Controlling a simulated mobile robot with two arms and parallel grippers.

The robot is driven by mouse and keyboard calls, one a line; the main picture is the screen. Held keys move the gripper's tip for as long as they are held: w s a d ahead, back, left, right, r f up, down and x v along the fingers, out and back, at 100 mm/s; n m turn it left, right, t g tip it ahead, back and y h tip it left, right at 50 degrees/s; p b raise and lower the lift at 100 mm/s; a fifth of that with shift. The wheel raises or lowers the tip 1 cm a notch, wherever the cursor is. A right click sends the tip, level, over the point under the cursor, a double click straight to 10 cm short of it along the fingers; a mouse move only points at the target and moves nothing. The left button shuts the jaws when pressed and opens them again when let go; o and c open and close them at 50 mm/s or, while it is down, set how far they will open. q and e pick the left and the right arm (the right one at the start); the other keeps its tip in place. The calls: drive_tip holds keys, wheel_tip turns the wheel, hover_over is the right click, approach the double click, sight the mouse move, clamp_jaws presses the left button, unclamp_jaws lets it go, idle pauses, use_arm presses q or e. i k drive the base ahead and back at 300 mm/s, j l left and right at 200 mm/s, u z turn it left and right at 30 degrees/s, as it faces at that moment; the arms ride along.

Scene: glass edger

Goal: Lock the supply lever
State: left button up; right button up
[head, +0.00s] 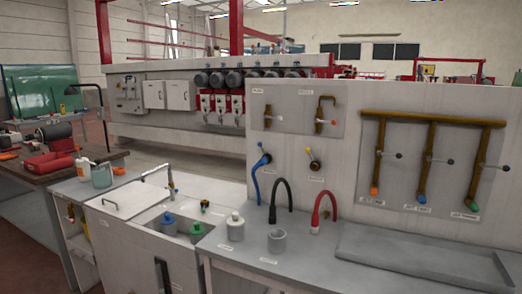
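Several levers show on the white wall panel at the right, and I cannot tell which is the supply lever. A copper manifold (432,117) has three drop pipes, each with a grey lever: left lever (391,155), middle lever (428,159), right lever (470,161). Two more small valves, a left valve (267,116) and a right valve (319,122), sit on a plate to the left. Labels are too small to read surely. No lock is discernible. Neither of my grippers is in view.
A grey bench (300,253) runs below the panel, with a black hose (283,189), a red hose (325,203), a grey cup (277,241), a white bottle (235,227) and a shallow tray (420,258). A workbench (60,172) stands farther left.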

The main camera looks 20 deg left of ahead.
sight(259, 145)
drive_tip(key=i+j, duration=0.15)
drive_tip(key=j, duration=0.2)
drive_tip(key=i+j, duration=0.15)
drive_tip(key=j, duration=0.2)
drive_tip(key=i+j, duration=0.15)
drive_tip(key=j, duration=0.2)
drive_tip(key=i+j, duration=0.2)
drive_tip(key=j, duration=0.15)
drive_tip(key=k+u, duration=0.05)
